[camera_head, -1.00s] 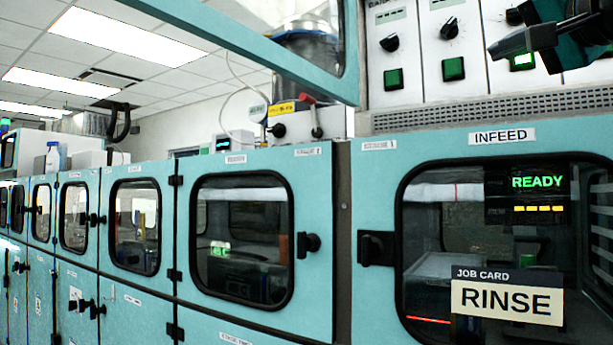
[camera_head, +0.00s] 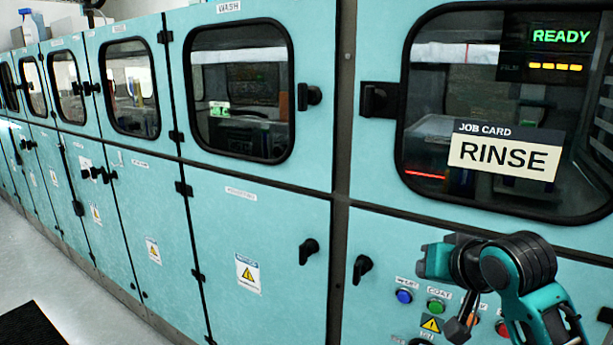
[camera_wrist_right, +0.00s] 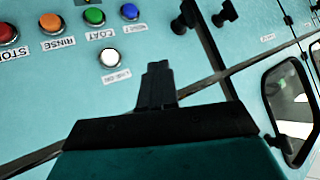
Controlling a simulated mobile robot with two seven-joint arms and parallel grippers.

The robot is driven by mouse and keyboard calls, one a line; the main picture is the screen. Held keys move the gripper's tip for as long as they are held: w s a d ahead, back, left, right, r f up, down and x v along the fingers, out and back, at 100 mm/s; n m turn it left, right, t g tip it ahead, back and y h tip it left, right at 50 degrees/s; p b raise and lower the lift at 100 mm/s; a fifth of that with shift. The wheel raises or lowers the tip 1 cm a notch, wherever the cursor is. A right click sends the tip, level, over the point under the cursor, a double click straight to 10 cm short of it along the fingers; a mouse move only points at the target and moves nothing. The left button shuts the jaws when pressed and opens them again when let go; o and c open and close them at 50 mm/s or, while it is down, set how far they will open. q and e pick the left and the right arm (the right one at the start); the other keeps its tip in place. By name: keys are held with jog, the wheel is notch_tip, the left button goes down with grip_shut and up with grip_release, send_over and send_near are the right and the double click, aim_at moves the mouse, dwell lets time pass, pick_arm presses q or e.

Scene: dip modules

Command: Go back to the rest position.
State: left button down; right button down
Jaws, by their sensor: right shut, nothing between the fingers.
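My right gripper (camera_head: 460,332) is low at the right in the head view, its dark fingers pointing down in front of the button panel. In the right wrist view its fingers (camera_wrist_right: 155,75) are shut together with nothing between them. They appear in front of the teal cabinet face, beside a white button (camera_wrist_right: 109,57). Whether they touch the panel cannot be told. My left gripper is in neither view.
The panel holds a blue button (camera_head: 403,296), a green button (camera_head: 436,306) and a red button (camera_head: 502,328). Black door handles (camera_head: 362,268) stick out nearby. A RINSE job card (camera_head: 505,158) is on the window above. Floor (camera_head: 75,285) is open at lower left.

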jog(key=s+f+n+g, duration=0.2)
jog(key=s+f+g, duration=0.1)
jog(key=s+f, duration=1.05)
jog(key=s+f+n+g+h, duration=0.15)
jog(key=s+f, duration=0.25)
jog(key=s, duration=0.4)
jog(key=s+f+g, duration=0.2)
jog(key=s+f, duration=0.1)
jog(key=s, duration=0.6)
jog(key=w+a+f+t+y, duration=0.1)
jog(key=w+a+f+t, duration=0.1)
jog(key=w+f+t, duration=0.5)
notch_tip(320, 180, down, 2)
jog(key=shift+w+a+n+y, duration=0.35)
jog(key=shift+w+n, duration=0.1)
jog(key=shift+w, duration=0.15)
